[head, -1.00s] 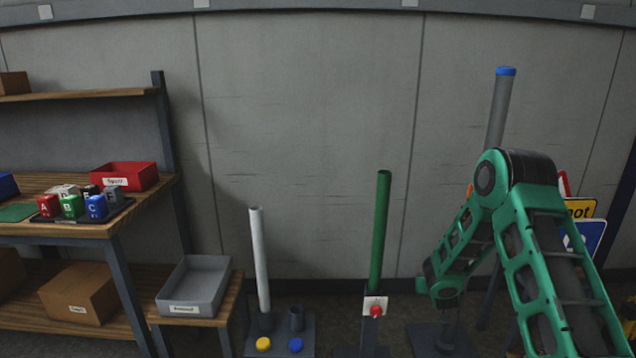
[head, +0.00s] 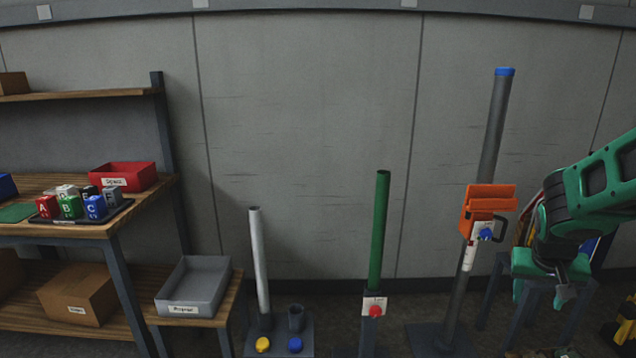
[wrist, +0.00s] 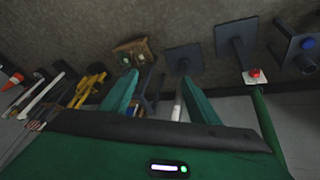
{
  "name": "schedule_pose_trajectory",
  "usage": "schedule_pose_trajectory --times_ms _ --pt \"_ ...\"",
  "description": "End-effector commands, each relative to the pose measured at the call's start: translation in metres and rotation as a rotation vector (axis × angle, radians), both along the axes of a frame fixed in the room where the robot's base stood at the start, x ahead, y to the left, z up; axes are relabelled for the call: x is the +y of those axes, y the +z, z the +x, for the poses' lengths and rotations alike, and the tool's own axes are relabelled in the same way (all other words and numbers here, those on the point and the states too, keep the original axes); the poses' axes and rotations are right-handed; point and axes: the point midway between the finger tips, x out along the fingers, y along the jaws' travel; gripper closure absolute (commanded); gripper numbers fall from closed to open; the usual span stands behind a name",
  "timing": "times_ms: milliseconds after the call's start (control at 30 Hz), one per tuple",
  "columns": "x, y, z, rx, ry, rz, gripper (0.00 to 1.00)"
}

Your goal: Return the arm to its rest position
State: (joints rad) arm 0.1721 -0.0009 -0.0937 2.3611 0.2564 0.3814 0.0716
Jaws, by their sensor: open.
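My green and black arm (head: 598,185) reaches in from the right edge of the head view, bent at a dark joint. My gripper (head: 550,289) hangs at its lower end, right of the grey post, in front of a small stand. In the wrist view my gripper (wrist: 160,92) shows two green fingers spread apart, with nothing held between them. The floor and post bases show beyond them, tilted in the picture.
A tall grey post (head: 492,130) with a blue cap carries an orange box (head: 486,208). A green post (head: 380,230) and a white post (head: 259,260) stand further left. A workbench (head: 75,229) with lettered blocks is at far left. Signs behind my arm are mostly hidden.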

Motion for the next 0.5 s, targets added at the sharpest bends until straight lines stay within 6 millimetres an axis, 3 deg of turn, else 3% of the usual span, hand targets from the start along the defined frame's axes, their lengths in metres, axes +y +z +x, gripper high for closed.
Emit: schedule_pose_trajectory --times_ms 33,300,500 --pt "0.003 0.008 -0.022 0.019 -0.014 0.024 0.44" --pt "0.034 0.03 -0.139 0.154 -0.066 0.178 0.44" --pt "0.063 0.037 -0.21 0.234 -0.077 0.29 0.44"
